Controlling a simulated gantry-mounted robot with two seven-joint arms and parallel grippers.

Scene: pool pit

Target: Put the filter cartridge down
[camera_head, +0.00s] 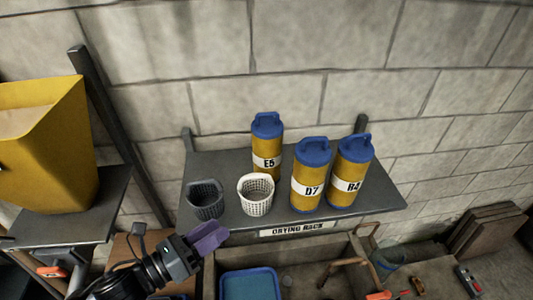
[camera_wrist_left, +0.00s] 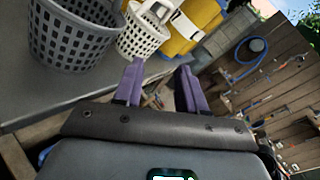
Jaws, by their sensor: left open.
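Three yellow filter cartridges with blue caps stand upright on the grey drying rack shelf (camera_head: 225,215). They are labelled E5 (camera_head: 266,145), D7 (camera_head: 310,176) and R4, as far as I can read it (camera_head: 350,174). My left gripper (camera_head: 208,238) has purple fingers and is in front of the shelf's front edge, below the baskets. In the left wrist view its fingers (camera_wrist_left: 158,88) are apart with nothing between them. A yellow cartridge (camera_wrist_left: 190,25) shows partly there, behind the white basket. My right gripper is not in view.
A dark grey basket (camera_head: 206,200) and a white basket (camera_head: 256,195) stand on the shelf's left half, near the gripper. A yellow bin (camera_head: 50,150) stands on a left shelf. A blue tray (camera_head: 249,284) lies below. Bare shelf shows right of the cartridges.

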